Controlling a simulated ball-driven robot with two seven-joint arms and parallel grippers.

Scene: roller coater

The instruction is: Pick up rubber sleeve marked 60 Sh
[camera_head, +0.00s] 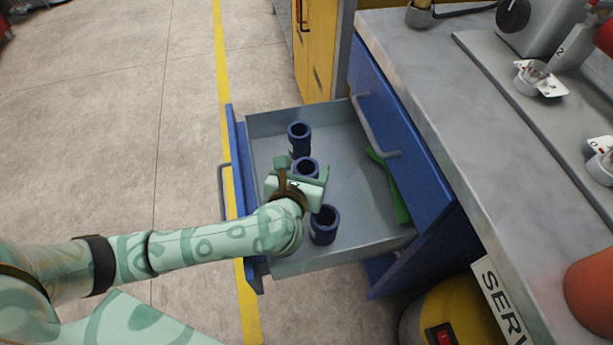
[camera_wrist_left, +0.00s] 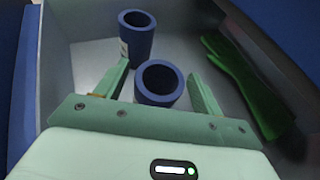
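Three dark blue rubber sleeves stand upright in the open drawer: a far one (camera_head: 299,138), a middle one (camera_head: 307,167) and a near one (camera_head: 325,225). My left gripper (camera_head: 303,176) is down in the drawer at the middle sleeve. In the left wrist view its fingers are apart on either side of that sleeve (camera_wrist_left: 160,82), with visible gaps. The far sleeve (camera_wrist_left: 137,38) stands beyond the left finger and bears a small pale label. I cannot read any marking, so I cannot tell which sleeve is 60 Sh. My right gripper is out of view.
The grey drawer (camera_head: 350,240) has a blue front and is pulled out from under a workbench (camera_head: 440,110). Green gloves (camera_head: 392,188) lie along its bench side, also in the left wrist view (camera_wrist_left: 240,80). A yellow bin stands below the bench.

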